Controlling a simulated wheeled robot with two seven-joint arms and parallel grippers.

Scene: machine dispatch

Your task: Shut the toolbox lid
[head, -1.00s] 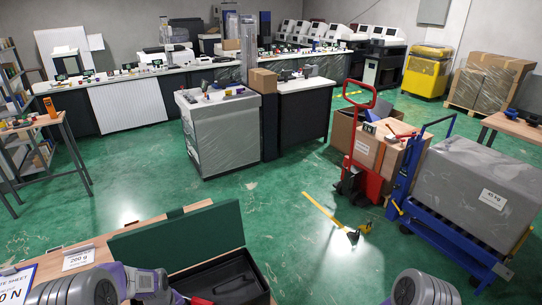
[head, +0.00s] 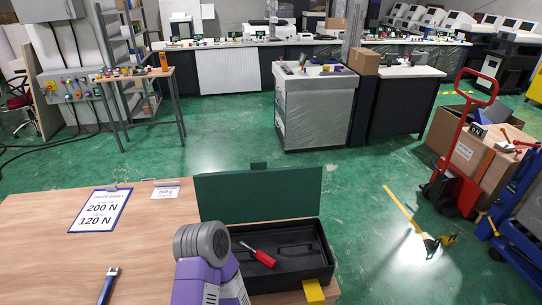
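The toolbox stands on the wooden table. Its green lid (head: 258,193) is open and stands upright along the back edge. The black toolbox body (head: 310,262) is open at the top, and a red-handled screwdriver (head: 262,257) lies inside. A yellow piece (head: 313,292) shows at its front right corner. A purple and grey link of my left arm is in front of the toolbox's left side and hides part of it. Neither of my grippers can be seen, and my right arm is out of view.
The wooden table (head: 45,240) carries a sheet reading 200 N and 120 N (head: 100,208), a small label card (head: 166,191) and a blue-handled tool (head: 108,285). Green floor lies beyond the table. A red hand truck (head: 455,185) and cardboard boxes stand at the right.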

